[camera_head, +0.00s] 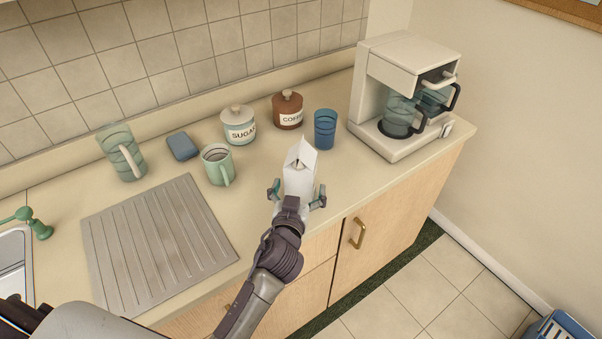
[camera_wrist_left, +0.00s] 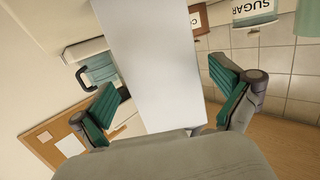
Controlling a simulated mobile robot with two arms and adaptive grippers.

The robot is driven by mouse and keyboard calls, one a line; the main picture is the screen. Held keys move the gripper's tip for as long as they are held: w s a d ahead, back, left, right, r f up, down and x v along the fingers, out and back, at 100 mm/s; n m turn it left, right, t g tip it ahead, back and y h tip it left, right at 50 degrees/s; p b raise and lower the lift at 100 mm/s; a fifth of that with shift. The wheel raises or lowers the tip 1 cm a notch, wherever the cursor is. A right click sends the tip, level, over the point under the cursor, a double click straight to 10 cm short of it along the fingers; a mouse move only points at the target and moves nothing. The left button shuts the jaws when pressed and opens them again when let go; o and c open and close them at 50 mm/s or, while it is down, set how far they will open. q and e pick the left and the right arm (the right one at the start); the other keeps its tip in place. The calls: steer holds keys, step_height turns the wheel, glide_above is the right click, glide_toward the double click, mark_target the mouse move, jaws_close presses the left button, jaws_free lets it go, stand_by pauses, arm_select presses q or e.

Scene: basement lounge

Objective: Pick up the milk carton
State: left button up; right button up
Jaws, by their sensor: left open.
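The white milk carton (camera_head: 300,172) stands upright near the front edge of the counter, its gabled top showing. My left gripper (camera_head: 297,194) is open at the front of the carton, with one finger on each side of it. In the left wrist view the carton (camera_wrist_left: 155,65) fills the middle between the two green finger pads of the gripper (camera_wrist_left: 165,105). A gap shows between the pads and the carton on both sides. The carton's lower part is hidden behind the gripper in the head view. My right gripper does not show.
A blue cup (camera_head: 325,129) stands just behind and right of the carton. A green mug (camera_head: 218,165), a sugar jar (camera_head: 239,126) and a coffee jar (camera_head: 288,110) stand to the left and behind. A coffee maker (camera_head: 402,95) is at the right. A ridged drainboard (camera_head: 155,245) lies at the left.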

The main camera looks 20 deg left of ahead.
arm_select(q)
steer(key=x, duration=0.3)
steer(key=shift+w+a, duration=0.2)
steer(key=shift+w, duration=0.1)
steer(key=shift+s, duration=0.15)
steer(key=c, duration=1.3)
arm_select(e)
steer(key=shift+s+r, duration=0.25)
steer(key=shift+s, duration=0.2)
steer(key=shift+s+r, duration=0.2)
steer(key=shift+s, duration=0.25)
